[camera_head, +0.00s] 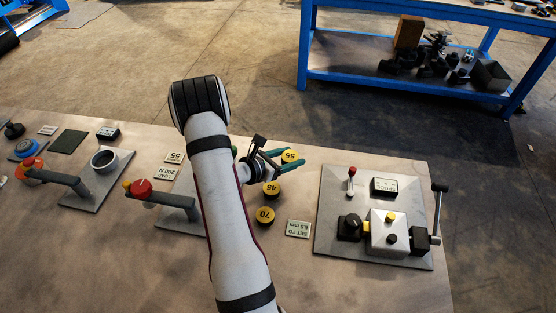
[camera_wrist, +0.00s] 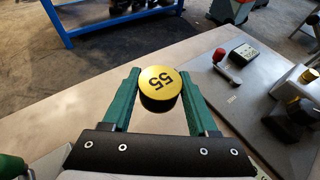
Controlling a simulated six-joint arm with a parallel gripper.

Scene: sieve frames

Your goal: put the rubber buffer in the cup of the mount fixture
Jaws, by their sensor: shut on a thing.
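My gripper (camera_head: 283,160) has green fingers and is shut on a black rubber buffer with a yellow top marked 55 (camera_head: 291,156). In the wrist view the buffer (camera_wrist: 160,83) sits upright between the fingertips. I cannot tell whether it touches the table. Two similar buffers, marked 45 (camera_head: 271,189) and 70 (camera_head: 265,215), stand nearer the front. A round open cup (camera_head: 104,160) stands on a grey plate at the left and looks empty. A second grey plate with a red-knobbed lever (camera_head: 140,188) is partly hidden behind my arm. A card reading 55 (camera_head: 174,158) lies near it.
At the right a grey plate (camera_head: 330,235) carries a red-tipped lever, a display, a metal block and a crank. A SET TO card (camera_head: 298,229) lies beside it. A blue button unit (camera_head: 26,149) is at far left. A blue bench (camera_head: 400,85) stands beyond the table.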

